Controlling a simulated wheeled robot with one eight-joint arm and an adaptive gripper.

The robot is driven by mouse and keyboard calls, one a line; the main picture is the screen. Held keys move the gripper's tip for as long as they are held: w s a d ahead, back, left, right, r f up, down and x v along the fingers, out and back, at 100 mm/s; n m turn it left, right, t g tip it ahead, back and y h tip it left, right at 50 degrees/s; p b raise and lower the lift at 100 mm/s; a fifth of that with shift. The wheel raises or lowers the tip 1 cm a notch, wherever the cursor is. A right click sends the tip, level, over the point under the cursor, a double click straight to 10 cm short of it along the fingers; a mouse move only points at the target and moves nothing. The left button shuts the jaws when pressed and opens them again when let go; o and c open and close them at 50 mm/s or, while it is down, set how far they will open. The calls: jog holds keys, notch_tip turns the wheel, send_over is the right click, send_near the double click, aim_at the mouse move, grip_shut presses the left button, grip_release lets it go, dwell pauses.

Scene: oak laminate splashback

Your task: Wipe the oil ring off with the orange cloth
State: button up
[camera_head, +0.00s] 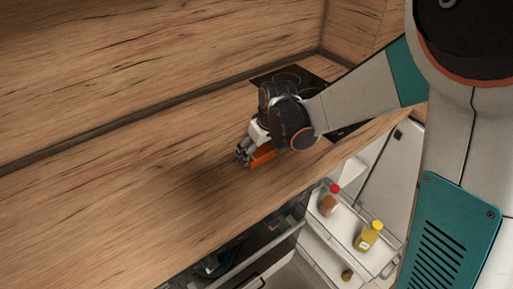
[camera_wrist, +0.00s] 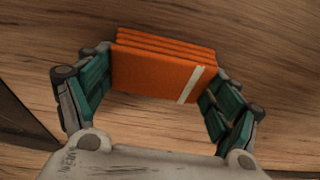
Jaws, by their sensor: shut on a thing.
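The orange cloth (camera_wrist: 155,72) is a folded block with a pale stripe, between the fingers in the wrist view. My gripper (camera_wrist: 158,85) is shut on it, with a teal finger pad against each side. In the head view the cloth (camera_head: 262,155) shows under my gripper (camera_head: 252,152), at or just above the wooden counter (camera_head: 150,190); I cannot tell whether it touches. I see no oil ring in either view; my arm and the cloth hide part of the counter.
A black hob (camera_head: 290,76) lies behind my gripper, partly hidden by my arm. Below the counter's front edge, an open door shelf holds a red-capped bottle (camera_head: 328,201) and a yellow bottle (camera_head: 368,237). An open dark drawer (camera_head: 245,250) is beside it. The counter at left is clear.

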aim_at(264, 164)
jog(key=shift+s+d, duration=0.7)
jog(key=shift+s, duration=0.35)
jog(key=shift+s+d, duration=0.1)
jog(key=shift+s+d, duration=0.4)
jog(key=shift+s, duration=0.3)
jog(key=shift+w+a, duration=0.4)
jog(key=shift+w, duration=0.25)
jog(key=shift+w+a, duration=0.4)
jog(key=shift+w, duration=0.2)
jog(key=shift+r, duration=0.1)
jog(key=shift+r+p, duration=1.75)
jog(key=shift+r, duration=0.8)
